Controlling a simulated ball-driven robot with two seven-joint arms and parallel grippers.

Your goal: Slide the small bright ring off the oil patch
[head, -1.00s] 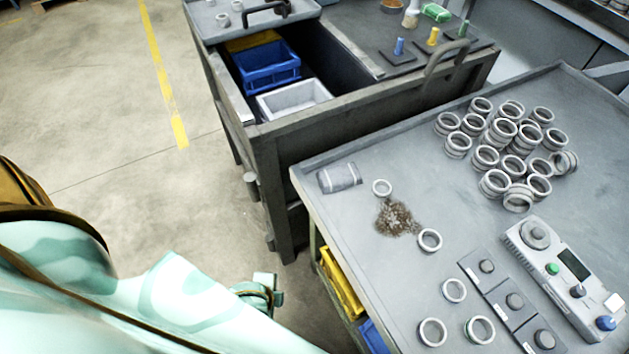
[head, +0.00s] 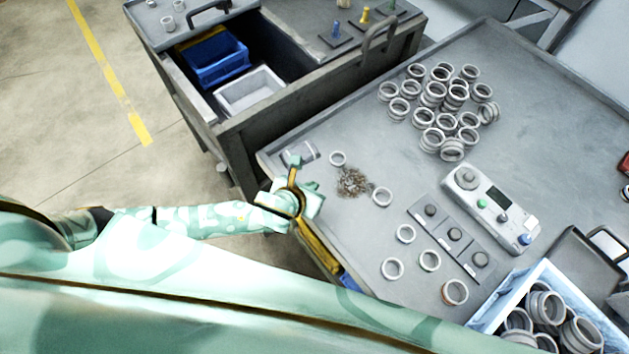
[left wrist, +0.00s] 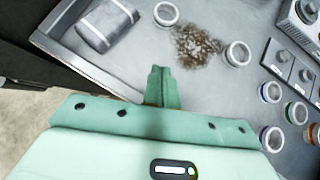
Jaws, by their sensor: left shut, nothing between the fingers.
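A brown speckled patch (head: 352,182) lies on the grey table near its left edge, and it also shows in the left wrist view (left wrist: 197,45). A small bright ring (head: 338,158) lies at the patch's upper left side, and it is at the top of the left wrist view (left wrist: 166,13). A slightly larger ring (head: 382,196) lies at the patch's lower right, also in the left wrist view (left wrist: 237,54). My left gripper (head: 295,163) is shut and empty at the table's left edge, apart from both rings; its fingers show in the left wrist view (left wrist: 161,72). My right gripper is out of view.
A grey cloth-like roll (head: 301,154) lies by the gripper at the table edge. Several rings are piled (head: 440,105) farther back. A control box (head: 490,205), button plates (head: 450,236) and a blue-white crate of rings (head: 592,318) stand to the right.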

